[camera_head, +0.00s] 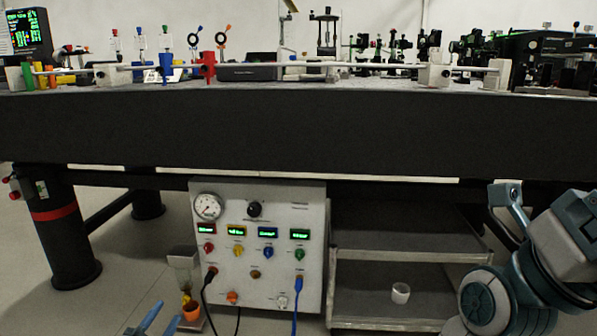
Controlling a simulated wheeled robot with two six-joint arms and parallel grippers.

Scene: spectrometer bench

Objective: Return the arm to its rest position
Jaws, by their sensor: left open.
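My left gripper (160,316) shows at the bottom edge, left of centre. Its two blue fingers are apart with nothing between them. It is in front of the floor, just left of a small orange cup (191,313) with something yellow above it; I cannot tell the distance between them. My right arm (510,285) is folded at the lower right, in front of the shelf cart.
The dark optical bench (300,130) spans the view, with optics along its top. Below it stand a control panel (258,215) with a gauge, lit displays and plugged cables, and a shelf cart (400,256) with a white cup (401,293). A thick bench leg (62,235) stands at left.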

